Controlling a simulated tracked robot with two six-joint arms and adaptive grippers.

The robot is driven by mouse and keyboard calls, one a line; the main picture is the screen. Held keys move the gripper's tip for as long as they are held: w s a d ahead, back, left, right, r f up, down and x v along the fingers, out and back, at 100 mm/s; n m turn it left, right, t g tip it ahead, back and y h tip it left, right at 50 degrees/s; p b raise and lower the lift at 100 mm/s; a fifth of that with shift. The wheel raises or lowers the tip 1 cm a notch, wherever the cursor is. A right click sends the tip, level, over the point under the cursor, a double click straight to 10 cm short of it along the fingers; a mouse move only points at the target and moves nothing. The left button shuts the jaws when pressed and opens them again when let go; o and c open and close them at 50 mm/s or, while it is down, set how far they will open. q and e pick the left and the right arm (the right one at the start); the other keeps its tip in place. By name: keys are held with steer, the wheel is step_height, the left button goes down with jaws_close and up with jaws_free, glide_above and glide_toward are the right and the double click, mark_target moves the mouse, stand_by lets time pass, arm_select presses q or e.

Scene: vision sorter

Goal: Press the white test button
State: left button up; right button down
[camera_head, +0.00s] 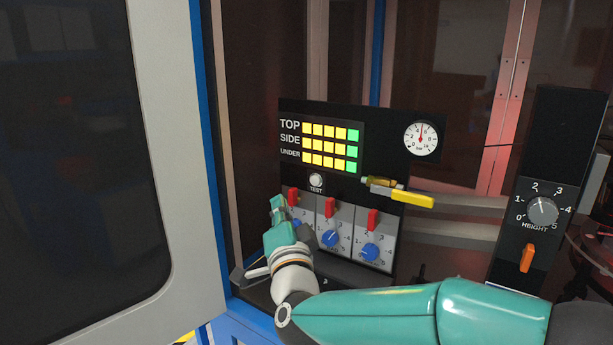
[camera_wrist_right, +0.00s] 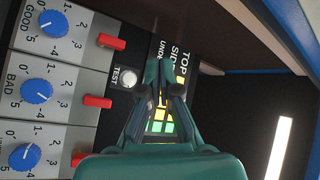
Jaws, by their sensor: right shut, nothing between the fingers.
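The white test button (camera_head: 316,180) is a small round knob on the black control panel (camera_head: 385,125), just above the TEST label and below the rows of lamps. It also shows in the right wrist view (camera_wrist_right: 127,78), left of my fingertips. My right gripper (camera_head: 277,203) is shut and empty, in front of the panel, lower and to the left of the button in the head view. In the right wrist view my right gripper (camera_wrist_right: 166,72) appears beside the button, over the lamp area, and apart from it in the picture. How far the fingertips are from the panel is unclear. My left gripper is out of view.
Below the button are red switches (camera_head: 330,206) and blue knobs (camera_head: 370,252). A yellow-handled valve (camera_head: 412,198) juts out at right, under a round gauge (camera_head: 421,138). A black HEIGHT panel (camera_head: 550,170) stands further right. A grey door (camera_head: 185,130) fills the left.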

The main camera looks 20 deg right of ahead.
mark_target(315, 181)
steer(key=shift+w+d+r+p, duration=0.1)
steer(key=shift+w+d+p, duration=0.05)
steer(key=shift+w+d, duration=0.9)
steer(key=shift+w+d+f+p, duration=0.1)
steer(key=shift+w+d+p, duration=0.1)
steer(key=shift+w+d, duration=0.8)
steer(key=shift+w+d+r+p, duration=0.15)
steer(key=shift+w+d, duration=0.45)
steer(key=shift+d, duration=0.85)
steer(key=shift+d, duration=0.1)
steer(key=shift+w+d+b, duration=0.1)
steer(key=shift+b, duration=0.2)
steer(key=shift+w+d, duration=0.1)
steer(key=shift+d, duration=0.05)
